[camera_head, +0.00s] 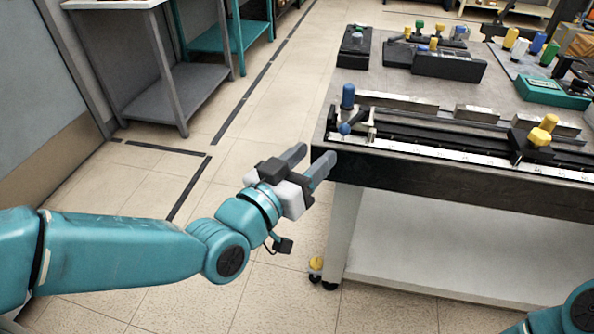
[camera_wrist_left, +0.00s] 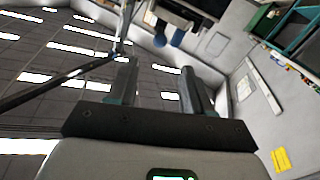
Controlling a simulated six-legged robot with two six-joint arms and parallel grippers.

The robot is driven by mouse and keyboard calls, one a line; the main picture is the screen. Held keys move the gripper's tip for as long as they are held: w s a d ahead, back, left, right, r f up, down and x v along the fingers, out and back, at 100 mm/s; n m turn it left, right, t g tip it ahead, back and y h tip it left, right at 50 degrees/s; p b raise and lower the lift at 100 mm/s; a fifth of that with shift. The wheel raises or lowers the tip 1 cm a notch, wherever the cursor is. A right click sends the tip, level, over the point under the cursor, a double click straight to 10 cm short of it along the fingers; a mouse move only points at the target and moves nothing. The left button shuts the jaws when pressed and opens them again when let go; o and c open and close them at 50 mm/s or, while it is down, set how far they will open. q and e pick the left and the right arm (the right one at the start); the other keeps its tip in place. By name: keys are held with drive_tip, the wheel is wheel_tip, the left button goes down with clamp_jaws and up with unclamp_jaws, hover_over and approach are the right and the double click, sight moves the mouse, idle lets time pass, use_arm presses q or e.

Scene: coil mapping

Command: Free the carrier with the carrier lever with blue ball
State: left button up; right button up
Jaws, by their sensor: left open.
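The carrier (camera_head: 363,126) sits at the left end of the black rail on the bench's front edge. Its dark lever ends in a blue ball (camera_head: 345,129) that points toward the front left. An upright blue knob (camera_head: 347,96) stands just behind it. Two blue parts show small at the top of the left wrist view (camera_wrist_left: 177,38); I cannot tell surely which is the ball. My left gripper (camera_head: 313,160) is open and empty, off the bench's left front corner, apart from and below left of the ball. My right gripper is out of view.
The rail (camera_head: 445,135) runs right along the bench, with a white scale strip and a yellow-knobbed carrier (camera_head: 538,138). Several devices with coloured knobs stand behind. A grey shelf (camera_head: 170,95) is at the left; the floor between is clear.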

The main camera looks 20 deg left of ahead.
use_arm(q)
drive_tip(key=b+v, duration=0.3)
drive_tip(key=shift+s+a, duration=0.1)
drive_tip(key=shift+s, duration=0.2)
